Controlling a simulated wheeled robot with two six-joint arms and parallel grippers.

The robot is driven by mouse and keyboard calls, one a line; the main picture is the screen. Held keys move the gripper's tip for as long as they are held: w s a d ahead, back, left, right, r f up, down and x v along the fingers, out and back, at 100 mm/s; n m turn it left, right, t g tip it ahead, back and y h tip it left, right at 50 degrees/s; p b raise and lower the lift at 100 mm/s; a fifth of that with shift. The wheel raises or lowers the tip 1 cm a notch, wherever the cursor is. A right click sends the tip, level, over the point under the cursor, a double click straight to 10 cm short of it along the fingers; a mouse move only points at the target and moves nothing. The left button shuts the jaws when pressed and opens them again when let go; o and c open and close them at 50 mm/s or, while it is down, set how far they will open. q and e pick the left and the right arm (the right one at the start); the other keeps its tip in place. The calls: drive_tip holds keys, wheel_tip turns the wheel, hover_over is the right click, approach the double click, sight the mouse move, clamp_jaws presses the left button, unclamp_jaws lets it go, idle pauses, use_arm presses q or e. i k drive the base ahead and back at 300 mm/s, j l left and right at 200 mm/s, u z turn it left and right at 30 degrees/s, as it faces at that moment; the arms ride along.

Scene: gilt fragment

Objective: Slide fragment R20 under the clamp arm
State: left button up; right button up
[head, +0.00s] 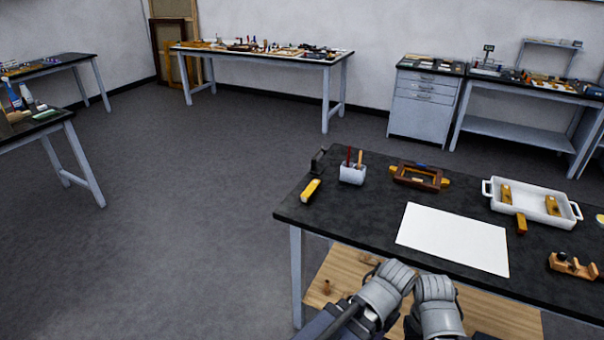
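Several gold fragments are in view: one (310,190) lies at the near table's left end, one (521,224) lies just in front of the white tray, and others (505,194) sit in the tray. No label is readable, so I cannot tell which is R20. A brown wooden frame (418,177) with yellow ends stands at the table's back, and a light wooden device (572,265) is at the right; I cannot tell which has the clamp arm. My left gripper (398,270) and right gripper (435,284) are side by side at the table's front edge, away from the fragments. Their fingertips are unclear.
The black-topped table (340,228) holds a blank white sheet (454,238), a white holder (352,173) with tools, a small dark block (318,162) and the white tray (533,212). A wooden lower shelf (345,275) shows below. Open floor (190,220) is left; other benches stand along the walls.

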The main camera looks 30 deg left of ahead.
sight(310, 191)
drive_tip(key=i+j, duration=0.1)
drive_tip(key=j, duration=0.3)
drive_tip(key=i+j, duration=0.1)
drive_tip(key=j, duration=0.35)
drive_tip(key=i+j, duration=0.1)
drive_tip(key=j, duration=0.3)
drive_tip(key=i+j, duration=0.1)
drive_tip(key=j, duration=0.3)
drive_tip(key=i+j, duration=0.1)
drive_tip(key=j, duration=0.3)
drive_tip(key=i+j, duration=0.15)
drive_tip(key=i, duration=0.85)
